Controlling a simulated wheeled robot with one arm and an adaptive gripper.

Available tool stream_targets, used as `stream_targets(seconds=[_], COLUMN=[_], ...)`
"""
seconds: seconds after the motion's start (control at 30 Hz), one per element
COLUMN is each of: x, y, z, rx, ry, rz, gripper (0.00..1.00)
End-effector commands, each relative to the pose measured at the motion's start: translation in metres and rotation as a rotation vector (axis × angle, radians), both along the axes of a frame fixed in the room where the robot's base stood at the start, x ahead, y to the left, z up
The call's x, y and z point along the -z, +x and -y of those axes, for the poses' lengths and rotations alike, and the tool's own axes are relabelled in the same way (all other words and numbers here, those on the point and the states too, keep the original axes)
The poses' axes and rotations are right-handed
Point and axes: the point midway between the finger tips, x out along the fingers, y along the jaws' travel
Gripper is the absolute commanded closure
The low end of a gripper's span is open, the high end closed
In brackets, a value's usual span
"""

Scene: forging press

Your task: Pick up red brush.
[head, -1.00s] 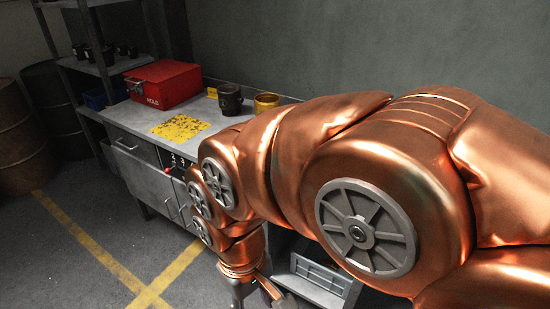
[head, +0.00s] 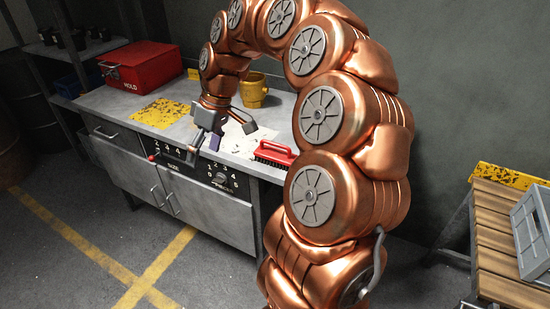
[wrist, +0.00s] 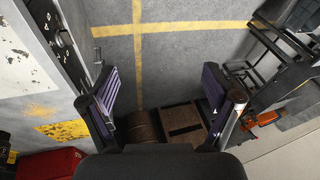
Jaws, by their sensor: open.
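The red brush (head: 275,153), with dark bristles facing down, lies on the workbench (head: 128,129) near its right front end, just left of my arm. My gripper (head: 221,143) is over the bench, to the left of the brush and apart from it. In the wrist view my gripper (wrist: 163,92) has its two purple-padded fingers spread wide with nothing between them. I cannot make out the brush in the wrist view.
A red box (head: 138,66) stands at the bench's back left, and a yellow mug (head: 253,91) stands behind my gripper. A knob panel (head: 205,178) is on the bench front. A slatted wooden table (head: 496,238) with a grey crate (head: 533,230) stands at the right.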

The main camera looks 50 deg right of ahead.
Motion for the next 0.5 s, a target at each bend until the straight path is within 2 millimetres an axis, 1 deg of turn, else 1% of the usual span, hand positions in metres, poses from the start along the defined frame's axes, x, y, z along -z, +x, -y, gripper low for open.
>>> stream_targets(seconds=[0.03, 0.07, 0.1, 0.17, 0.2, 0.27, 0.3, 0.37, 0.4, 0.5], x=[0.007, 0.008, 0.012, 0.019, 0.024, 0.034, 0.04, 0.051, 0.058, 0.072], y=[0.012, 0.018, 0.025, 0.033, 0.037, 0.04, 0.04, 0.038, 0.036, 0.027], z=[0.022, 0.036, 0.054, 0.082, 0.102, 0.133, 0.153, 0.183, 0.201, 0.24], rx=[0.013, 0.017, 0.024, 0.035, 0.045, 0.062, 0.074, 0.095, 0.107, 0.134], ry=[0.014, 0.017, 0.025, 0.031, 0.033, 0.034, 0.032, 0.028, 0.023, 0.009], rz=[0.016, 0.031, 0.05, 0.072, 0.088, 0.105, 0.117, 0.132, 0.14, 0.155], gripper=[0.11, 0.11, 0.11, 0.11, 0.11, 0.11, 0.11, 0.11, 0.11, 0.11])
